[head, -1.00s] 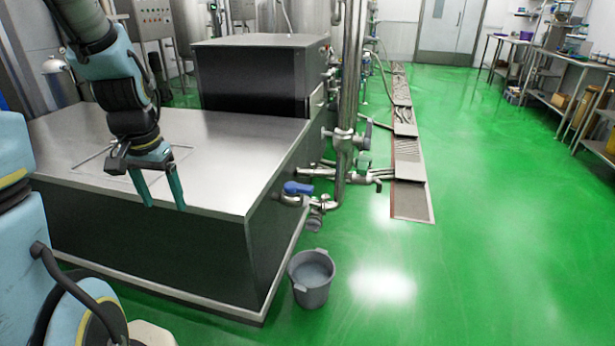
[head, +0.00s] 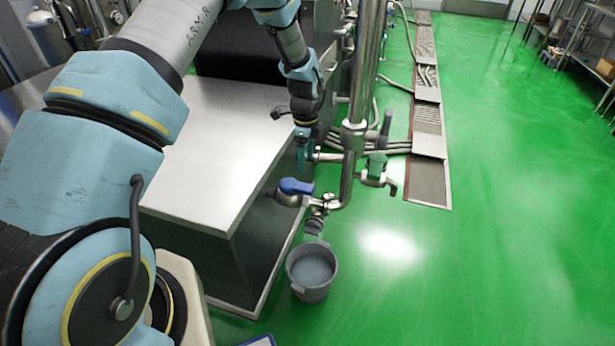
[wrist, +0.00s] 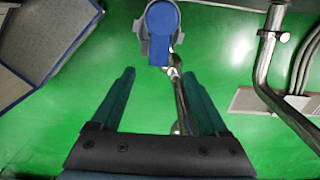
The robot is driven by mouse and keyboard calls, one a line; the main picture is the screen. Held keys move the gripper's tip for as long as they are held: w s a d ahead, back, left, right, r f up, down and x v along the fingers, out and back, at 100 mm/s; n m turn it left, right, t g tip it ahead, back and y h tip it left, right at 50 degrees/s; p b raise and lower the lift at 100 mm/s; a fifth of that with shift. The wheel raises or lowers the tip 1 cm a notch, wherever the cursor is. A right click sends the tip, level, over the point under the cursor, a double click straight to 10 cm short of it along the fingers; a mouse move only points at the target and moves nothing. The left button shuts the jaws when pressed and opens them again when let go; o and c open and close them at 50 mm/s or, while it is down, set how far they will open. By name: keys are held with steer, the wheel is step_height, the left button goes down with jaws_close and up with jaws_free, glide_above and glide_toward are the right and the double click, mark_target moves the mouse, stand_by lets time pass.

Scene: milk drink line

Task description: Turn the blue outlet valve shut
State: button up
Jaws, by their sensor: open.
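The blue outlet valve handle (head: 296,186) sits on a steel pipe fitting at the near right corner of the low steel tank, above a grey bucket (head: 312,270). In the wrist view the blue handle (wrist: 162,25) is at the top centre, with grey shapes around it that I cannot clearly tell apart. My gripper (head: 304,152) points down beside the tank's right edge, a little behind the handle in the head view. In the wrist view my gripper (wrist: 158,73) is open, with nothing held between its fingers. The handle lies beyond the fingertips, apart from them.
The tank's steel top (head: 215,150) is to the left. A floor drain (head: 429,180) runs at the right. Green floor in front is open.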

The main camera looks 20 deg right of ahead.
mark_target(306, 187)
step_height(306, 187, down, 10)
steer(key=shift+r+p, duration=0.1)
steer(key=shift+p, duration=1.1)
steer(key=shift+a, duration=0.1)
jaws_close()
stand_by(0.5)
